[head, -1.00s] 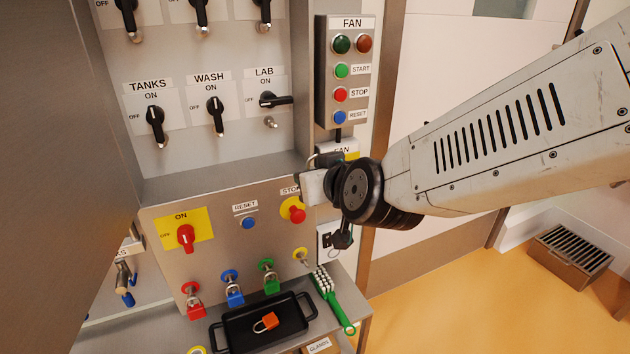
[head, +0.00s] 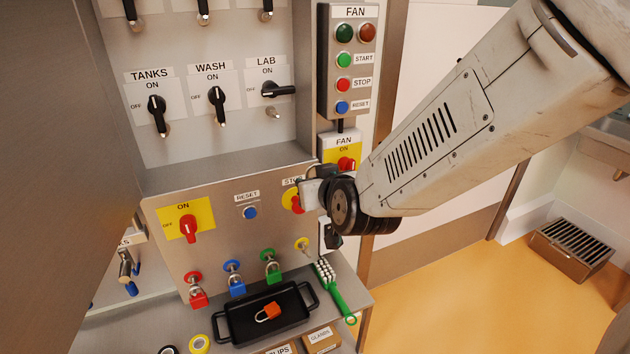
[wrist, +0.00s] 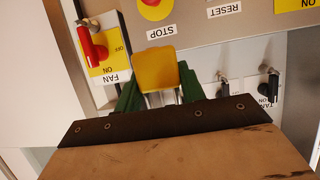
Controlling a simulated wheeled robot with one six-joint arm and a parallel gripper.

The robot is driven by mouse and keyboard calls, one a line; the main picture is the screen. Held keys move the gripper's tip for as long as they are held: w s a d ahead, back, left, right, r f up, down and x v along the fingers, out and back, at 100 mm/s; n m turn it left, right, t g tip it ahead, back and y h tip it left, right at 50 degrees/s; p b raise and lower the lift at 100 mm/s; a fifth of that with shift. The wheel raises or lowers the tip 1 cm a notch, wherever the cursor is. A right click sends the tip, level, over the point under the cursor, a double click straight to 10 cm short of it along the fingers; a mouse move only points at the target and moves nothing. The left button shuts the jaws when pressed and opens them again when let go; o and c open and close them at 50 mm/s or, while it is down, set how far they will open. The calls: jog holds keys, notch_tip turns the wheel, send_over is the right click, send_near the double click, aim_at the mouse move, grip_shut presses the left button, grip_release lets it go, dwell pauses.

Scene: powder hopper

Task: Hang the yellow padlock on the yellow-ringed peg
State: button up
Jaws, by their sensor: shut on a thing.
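The yellow padlock (wrist: 155,68) shows in the wrist view as a yellow block between the green fingers of my gripper (wrist: 158,90). Its shackle cannot be made out. In the head view my gripper (head: 316,190) is in front of the lower panel's right edge, beside the red stop button, and hides the padlock. The yellow-ringed peg (head: 303,244) is on the lower panel, below my gripper and right of the green-ringed peg. It looks bare.
Red (head: 197,297), blue (head: 236,285) and green (head: 272,269) padlocks hang on neighbouring pegs. Below are a black tray (head: 228,322) with an orange padlock (head: 268,312), a green brush (head: 336,296) and boxes. A red stop button (head: 298,202) and FAN switch (head: 346,164) stick out nearby.

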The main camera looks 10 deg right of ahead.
notch_tip(320, 180, down, 32)
jog(key=d, duration=0.2)
jog(key=w+a+f, duration=0.1)
jog(key=w+a, duration=0.2)
jog(key=w, duration=0.5)
jog(key=shift+w+f+n+y, duration=0.3)
jog(key=shift+w+f+y, duration=0.05)
jog(key=shift+y, duration=0.05)
dwell(0.5)
jog(key=shift+a, duration=0.1)
dwell(0.5)
jog(key=o, duration=1.1)
